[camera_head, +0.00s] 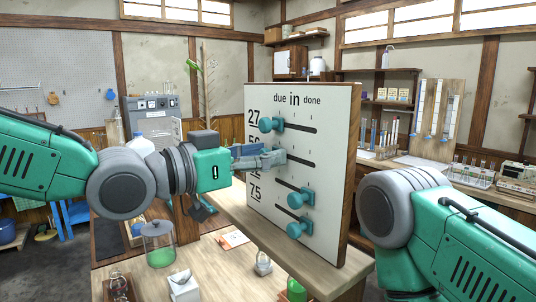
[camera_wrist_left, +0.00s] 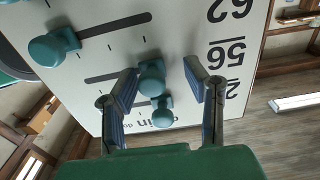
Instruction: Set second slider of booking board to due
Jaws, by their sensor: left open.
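The white booking board (camera_head: 335,150) stands upright on the bench, with "due in done" across its top and numbered rows with slots. My left gripper (camera_head: 270,158) is at the second row, its fingers covering most of that slider in the head view. In the left wrist view, the second slider's teal knob (camera_wrist_left: 151,78) sits between the open fingers, beside the row marked 56; contact cannot be told. The first slider (camera_head: 268,124) is toward the left end of its slot. The third slider (camera_head: 302,197) and fourth slider (camera_head: 298,229) are below. My right gripper is out of view.
In the left wrist view, the first slider's knob (camera_wrist_left: 162,112) is close to the fingers. A glass jar with green contents (camera_head: 159,245) and a white box (camera_head: 183,287) stand on the bench at front left. My right arm is at the right.

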